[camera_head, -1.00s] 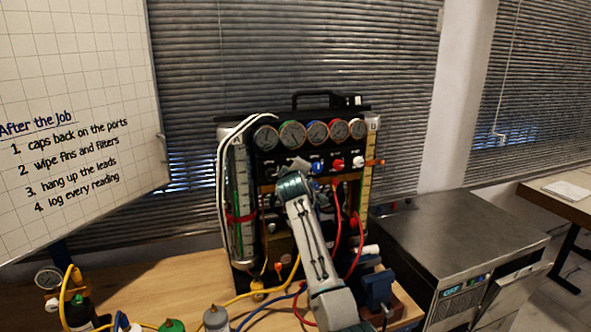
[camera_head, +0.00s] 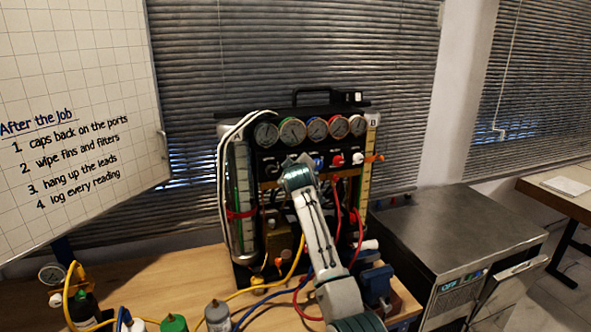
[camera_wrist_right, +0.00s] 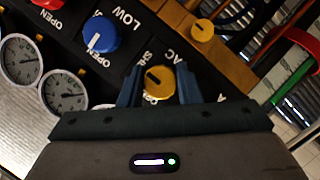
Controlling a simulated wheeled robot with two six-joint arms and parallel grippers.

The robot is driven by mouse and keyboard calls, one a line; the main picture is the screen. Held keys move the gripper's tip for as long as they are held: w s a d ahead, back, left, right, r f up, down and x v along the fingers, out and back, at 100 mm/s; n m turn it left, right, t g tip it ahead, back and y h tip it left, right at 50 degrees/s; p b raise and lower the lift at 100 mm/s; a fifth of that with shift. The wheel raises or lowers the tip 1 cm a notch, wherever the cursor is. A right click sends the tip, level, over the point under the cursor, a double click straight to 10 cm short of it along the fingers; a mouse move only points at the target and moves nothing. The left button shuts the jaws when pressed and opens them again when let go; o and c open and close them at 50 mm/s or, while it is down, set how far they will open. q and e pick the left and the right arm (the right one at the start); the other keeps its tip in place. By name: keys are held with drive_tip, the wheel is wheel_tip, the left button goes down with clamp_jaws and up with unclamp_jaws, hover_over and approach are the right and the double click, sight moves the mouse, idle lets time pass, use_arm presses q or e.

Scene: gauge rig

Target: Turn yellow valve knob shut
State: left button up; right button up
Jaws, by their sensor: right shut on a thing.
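The yellow valve knob (camera_wrist_right: 159,83) sits on the black panel in the right wrist view, with a dark pointer mark on its face. My right gripper (camera_wrist_right: 158,88) has one finger on each side of the knob and is shut on it. Lettering around the knob is partly covered by the fingers. In the head view my right gripper (camera_head: 296,166) is at the gauge rig's panel (camera_head: 345,146), below the gauges, and it hides the yellow knob. My left gripper is not in view.
A blue knob (camera_wrist_right: 101,35) marked LOW and OPEN is beside the yellow one. Another yellow piece (camera_wrist_right: 202,30) sits on an orange-brown strip. Round gauges (camera_wrist_right: 63,91) line the panel. Red, blue and yellow hoses (camera_head: 263,291) hang around the rig. A metal-topped unit (camera_head: 450,235) stands at right.

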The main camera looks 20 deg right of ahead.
drive_tip(key=o, duration=1)
drive_tip(key=shift+c, duration=0.2)
drive_tip(key=b+v, duration=0.4)
drive_tip(key=v, duration=0.6)
drive_tip(key=shift+s, duration=0.4)
drive_tip(key=shift+a, duration=0.15)
